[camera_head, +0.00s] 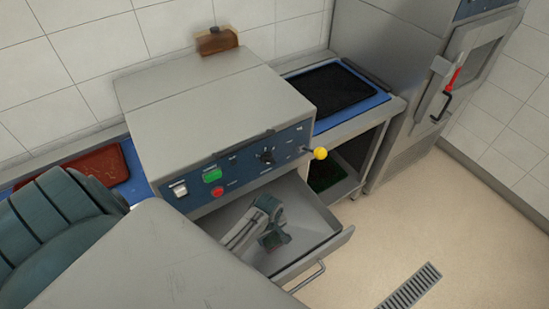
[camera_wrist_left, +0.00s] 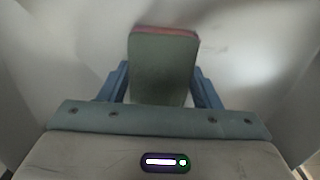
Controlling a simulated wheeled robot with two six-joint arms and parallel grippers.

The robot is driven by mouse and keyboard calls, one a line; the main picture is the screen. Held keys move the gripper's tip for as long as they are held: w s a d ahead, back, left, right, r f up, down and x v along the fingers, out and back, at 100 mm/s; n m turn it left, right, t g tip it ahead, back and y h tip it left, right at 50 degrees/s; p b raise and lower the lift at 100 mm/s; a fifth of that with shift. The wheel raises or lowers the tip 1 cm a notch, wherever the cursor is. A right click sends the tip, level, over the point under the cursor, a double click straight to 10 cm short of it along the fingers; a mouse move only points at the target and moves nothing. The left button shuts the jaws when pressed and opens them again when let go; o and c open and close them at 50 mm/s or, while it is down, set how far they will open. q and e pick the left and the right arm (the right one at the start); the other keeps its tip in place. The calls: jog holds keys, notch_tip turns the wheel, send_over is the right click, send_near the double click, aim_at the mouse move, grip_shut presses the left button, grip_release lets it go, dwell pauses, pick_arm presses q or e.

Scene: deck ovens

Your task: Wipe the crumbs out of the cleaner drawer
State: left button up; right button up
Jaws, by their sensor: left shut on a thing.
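The cleaner drawer (camera_head: 318,222) is pulled out below the front panel of a grey machine (camera_head: 200,105). My left gripper (camera_head: 272,230) reaches down into the drawer. In the left wrist view it is shut on a green block with a reddish far edge (camera_wrist_left: 163,70), perhaps a wiping pad. The block sits between the two blue fingers, over the pale drawer floor (camera_wrist_left: 235,60). I cannot tell whether it touches the floor. A faint dark smudge shows near the block's far end; single crumbs are too small to make out. My right gripper is not in view.
The drawer handle (camera_head: 308,278) is at the front. A blue tray with a black mat (camera_head: 381,99) lies right of the machine. A red-brown board (camera_head: 85,172) lies left. Open floor (camera_head: 400,235) is at right.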

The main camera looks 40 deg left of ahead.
pick_arm(q)
jog(key=shift+s+a+f, duration=0.1)
jog(key=shift+s+a, duration=0.15)
jog(key=shift+s, duration=0.45)
jog(key=shift+s+a+r, duration=0.1)
jog(key=shift+s+a, duration=0.2)
jog(key=shift+s, duration=0.4)
jog(key=shift+s+a+f, duration=0.1)
jog(key=shift+s+a, duration=0.15)
jog(key=shift+s, duration=0.45)
jog(key=shift+w+d, duration=0.45)
jog(key=shift+w, duration=0.7)
jog(key=shift+w+d, duration=0.5)
jog(key=shift+w, duration=0.65)
jog(key=shift+w+d, duration=0.45)
jog(key=shift+w, duration=0.7)
jog(key=shift+r, duration=3)
jog(key=shift+r, duration=0.1)
jog(key=shift+r, duration=1.4)
jog(key=shift+s, duration=0.15)
